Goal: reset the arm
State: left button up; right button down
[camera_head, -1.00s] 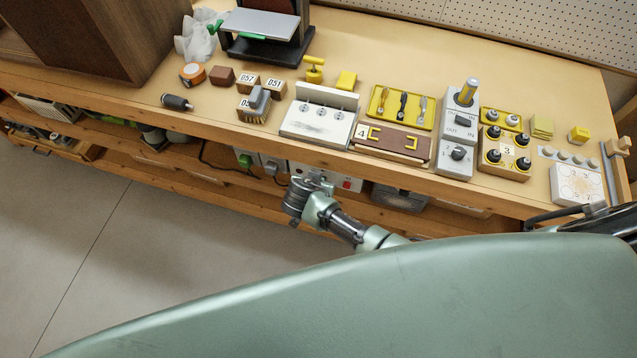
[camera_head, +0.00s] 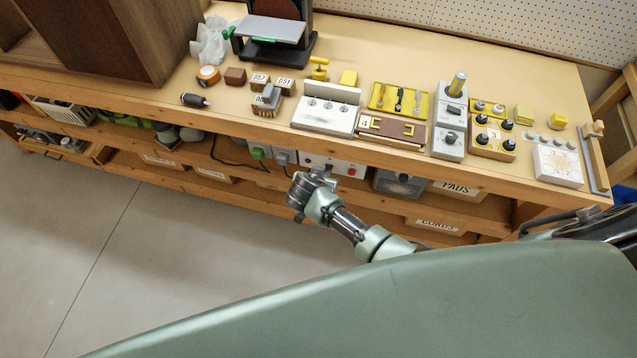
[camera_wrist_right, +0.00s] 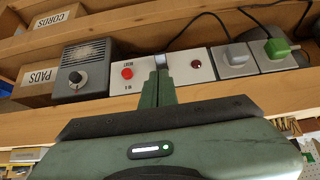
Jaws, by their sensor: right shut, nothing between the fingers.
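My right arm comes in from the lower right in the head view. Its gripper (camera_head: 325,173) hangs in front of the bench's open front, below the bench top. In the right wrist view the two green fingers (camera_wrist_right: 158,80) are together, with nothing held. Beyond them is a white control panel (camera_wrist_right: 110,80) with a red button (camera_wrist_right: 127,72); the fingers overlap its edge in the picture, and I cannot tell the exact gap. The red button also shows in the head view (camera_head: 352,171). My left gripper is not in view.
The bench top (camera_head: 380,70) holds switch boxes, numbered blocks, a yellow tool tray (camera_head: 399,100) and a brown cabinet (camera_head: 110,35). The shelf below has a speaker-like box (camera_head: 399,184), labelled boxes (camera_head: 440,225) and cables. The floor (camera_head: 150,260) at left is clear.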

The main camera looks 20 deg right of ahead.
jog(key=s+d+f+n+g+y+b, duration=0.2)
jog(key=s+f+n+g+y+b, duration=0.3)
jog(key=s+f, duration=1.7)
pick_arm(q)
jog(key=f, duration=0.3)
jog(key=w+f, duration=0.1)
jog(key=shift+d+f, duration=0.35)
pick_arm(e)
jog(key=s+d+f+n, duration=0.2)
jog(key=s+f, duration=0.2)
jog(key=s, duration=0.7)
jog(key=s+d+f+n, duration=0.2)
jog(key=s+f, duration=0.3)
jog(key=s, duration=0.7)
jog(key=shift+s+f+h, duration=0.2)
jog(key=shift+s+h, duration=0.1)
